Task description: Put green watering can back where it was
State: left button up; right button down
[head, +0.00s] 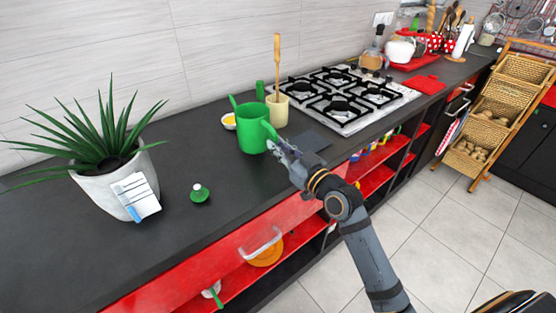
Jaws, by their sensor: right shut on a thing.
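The green watering can (251,133) stands upright on or just above the dark countertop (180,235), left of the stove. My right gripper (277,142) reaches in from the lower right and is shut on the can's right side, where its handle shows. The fingertips partly overlap the can, so the exact grip is hard to see. My left gripper is not in the head view.
A beige cup (278,112) with a wooden utensil stands just behind the can. A small yellow-filled bowl (229,121) is at its left. A potted plant (100,185) and a green-white item (199,193) are further left. The gas stove (345,97) lies right.

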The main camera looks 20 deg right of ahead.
jog(key=shift+w+a+f+b, duration=0.1)
jog(key=shift+w+f+b, duration=0.05)
jog(key=shift+f, duration=0.75)
jog(key=shift+w+f+b, duration=0.1)
jog(key=shift+f+b, duration=0.05)
jog(key=shift+f, duration=0.8)
jog(key=c, duration=1.3)
grip_release()
jog(key=shift+c, duration=0.2)
jog(key=p+v, duration=0.5)
jog(key=v, duration=0.7)
jog(key=shift+p, duration=0.35)
